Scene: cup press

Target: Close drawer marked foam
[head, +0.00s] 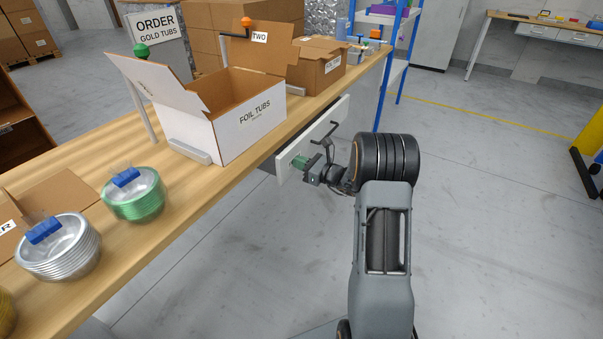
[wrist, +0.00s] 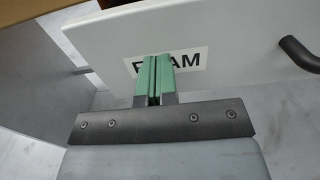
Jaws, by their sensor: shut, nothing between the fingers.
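The drawer marked foam has a white front panel (head: 312,139) under the long wooden table. In the wrist view its front (wrist: 225,30) carries a label (wrist: 193,59) reading FOAM, partly hidden by my fingers. A dark bar handle (wrist: 300,54) is on the panel at the right of the wrist view. The drawer front stands out from the table edge, so the drawer is partly open. My gripper (head: 298,162) is shut and empty, its green fingertips (wrist: 154,80) right at the label. I cannot tell whether they touch the panel.
On the wooden table (head: 185,205) stand an open FOIL TUBS box (head: 249,125), a smaller brown box (head: 318,68) and stacks of green tubs (head: 135,204) and silver tubs (head: 60,255). A blue shelf rack (head: 382,75) stands beyond the drawer.

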